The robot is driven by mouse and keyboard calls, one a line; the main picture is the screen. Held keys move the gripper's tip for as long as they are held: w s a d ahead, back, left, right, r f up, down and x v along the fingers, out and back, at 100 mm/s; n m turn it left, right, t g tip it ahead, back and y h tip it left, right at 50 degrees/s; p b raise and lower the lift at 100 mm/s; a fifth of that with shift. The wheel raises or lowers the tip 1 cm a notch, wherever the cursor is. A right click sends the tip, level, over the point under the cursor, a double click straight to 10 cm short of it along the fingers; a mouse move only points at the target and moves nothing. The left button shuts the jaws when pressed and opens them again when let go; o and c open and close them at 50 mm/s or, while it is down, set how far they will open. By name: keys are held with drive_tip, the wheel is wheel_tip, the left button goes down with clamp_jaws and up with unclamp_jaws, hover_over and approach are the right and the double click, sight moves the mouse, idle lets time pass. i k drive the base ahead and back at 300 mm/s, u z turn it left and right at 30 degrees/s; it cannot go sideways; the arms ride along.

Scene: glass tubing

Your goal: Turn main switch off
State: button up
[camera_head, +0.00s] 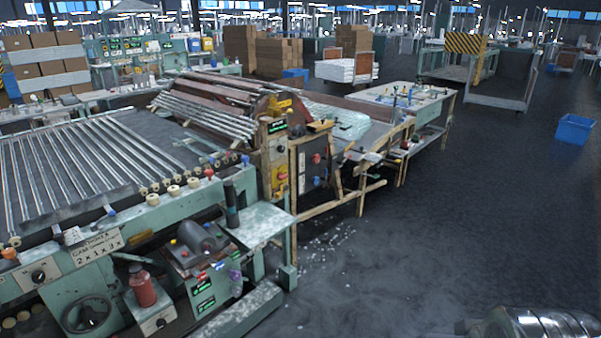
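No readable label marks the main switch in this view. A black rotary knob (38,277) on a white plate is at the far left. My gripper's fingers do not show; only a rounded grey metallic part is at the bottom right corner.
The green machine bed with glass tubes (80,165) fills the left. A wooden frame (350,195) and worktable (415,100) extend behind the cabinet. White shards (330,240) lie on the floor. Open dark floor spans the right, with a blue bin (574,130) farther back.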

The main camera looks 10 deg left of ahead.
sight(280, 175)
drive_tip(key=u, duration=0.05)
drive_tip(key=i, duration=0.9)
drive_tip(key=u, duration=0.6)
drive_tip(key=i, duration=0.55)
drive_tip(key=u, duration=0.8)
drive_tip(key=i, duration=0.55)
drive_tip(key=u, duration=0.4)
